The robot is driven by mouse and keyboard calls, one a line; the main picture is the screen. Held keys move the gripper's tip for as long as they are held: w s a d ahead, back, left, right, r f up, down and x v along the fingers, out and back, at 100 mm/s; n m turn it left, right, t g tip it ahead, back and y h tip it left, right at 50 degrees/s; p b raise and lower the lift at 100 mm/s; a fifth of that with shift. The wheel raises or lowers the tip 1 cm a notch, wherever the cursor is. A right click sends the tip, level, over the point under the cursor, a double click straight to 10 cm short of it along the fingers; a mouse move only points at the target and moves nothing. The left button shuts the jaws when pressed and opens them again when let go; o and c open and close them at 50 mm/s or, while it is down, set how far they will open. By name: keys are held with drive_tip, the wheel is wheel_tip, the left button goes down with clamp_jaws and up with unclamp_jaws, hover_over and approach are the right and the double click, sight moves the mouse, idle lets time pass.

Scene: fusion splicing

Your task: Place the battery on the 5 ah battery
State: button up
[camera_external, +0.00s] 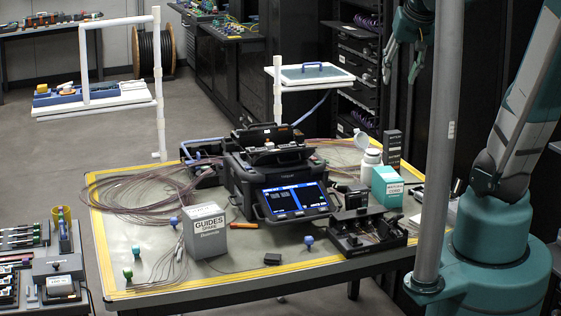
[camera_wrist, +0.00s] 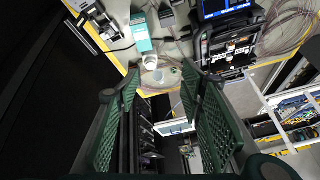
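My gripper (camera_external: 402,74) is raised at the upper right of the external view, beyond the table's far right corner. In the wrist view its two green fingers (camera_wrist: 161,86) are spread wide with nothing between them. A small black block (camera_external: 272,259) lies near the table's front edge. A dark upright box with a pale label (camera_external: 392,149) stands at the back right. I cannot tell whether either is a battery. My gripper is apart from both.
The black fusion splicer (camera_external: 262,181) stands mid-table with its screen lit. A white bottle (camera_external: 371,166), a teal box (camera_external: 387,186) and a black tool tray (camera_external: 352,236) are on the right. Coiled fibre (camera_external: 128,195) covers the left. A grey pole (camera_external: 439,150) rises at the right.

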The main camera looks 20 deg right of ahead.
drive_tip(key=s+a+f+n+t, duration=0.1)
drive_tip(key=s+a+f+n, duration=0.2)
drive_tip(key=s, duration=0.7)
drive_tip(key=shift+s+f+n+t, duration=0.3)
drive_tip(key=shift+s+f+n, duration=0.15)
drive_tip(key=shift+f, duration=0.3)
drive_tip(key=shift+f, duration=0.1)
